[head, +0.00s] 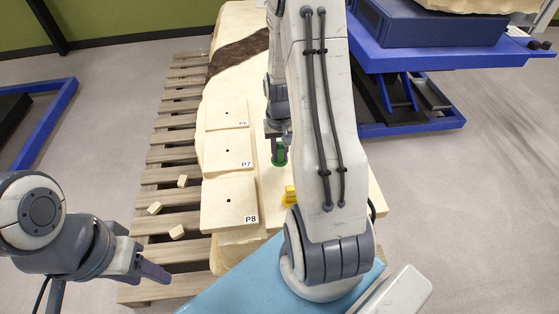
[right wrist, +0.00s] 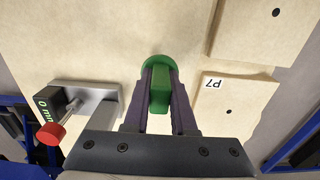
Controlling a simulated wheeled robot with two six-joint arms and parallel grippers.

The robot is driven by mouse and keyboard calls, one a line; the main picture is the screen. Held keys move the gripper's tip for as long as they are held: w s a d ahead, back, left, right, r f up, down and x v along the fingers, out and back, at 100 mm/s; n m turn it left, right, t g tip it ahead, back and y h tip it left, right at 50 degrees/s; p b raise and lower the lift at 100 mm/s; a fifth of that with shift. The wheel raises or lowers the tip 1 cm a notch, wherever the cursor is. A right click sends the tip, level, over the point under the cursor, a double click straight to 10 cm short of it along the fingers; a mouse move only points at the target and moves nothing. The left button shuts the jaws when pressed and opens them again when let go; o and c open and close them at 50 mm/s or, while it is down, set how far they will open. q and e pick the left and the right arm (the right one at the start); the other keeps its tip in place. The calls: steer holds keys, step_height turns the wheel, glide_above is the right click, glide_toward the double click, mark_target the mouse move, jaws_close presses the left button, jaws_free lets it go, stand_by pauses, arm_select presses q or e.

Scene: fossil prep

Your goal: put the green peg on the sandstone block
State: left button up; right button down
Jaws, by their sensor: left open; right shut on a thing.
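The sandstone block (head: 268,208) is the large pale slab on the wooden pallet. The green peg (head: 280,158) is over the block's top, right of plate P7. My right gripper (head: 278,146) is shut on the peg. In the right wrist view, the peg's grip part (right wrist: 160,97) is between the two fingers, with its round green flange (right wrist: 158,61) beyond the fingertips. I cannot tell whether the flange touches the block's surface. My left gripper (head: 152,268) is open and empty, over the pallet's near left side. My right arm hides part of the block.
Plates P6 (head: 227,114), P7 (head: 227,150) and P8 (head: 228,200) lie along the block's left side. A gauge with a red knob (right wrist: 49,134) stands beside the right gripper. A yellow object (head: 290,194) is nearer. Small chunks lie on the pallet (head: 155,226). A blue lift table (head: 415,60) stands right.

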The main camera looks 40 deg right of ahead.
mark_target(280, 161)
steer(key=shift+f, duration=1.75)
steer(key=shift+f, duration=0.1)
steer(key=c, duration=0.7)
jaws_free()
steer(key=shift+c, duration=0.2)
steer(key=shift+r, duration=0.4)
step_height(280, 161, up, 12)
steer(key=shift+f+p, duration=0.25)
steer(key=shift+p, duration=0.45)
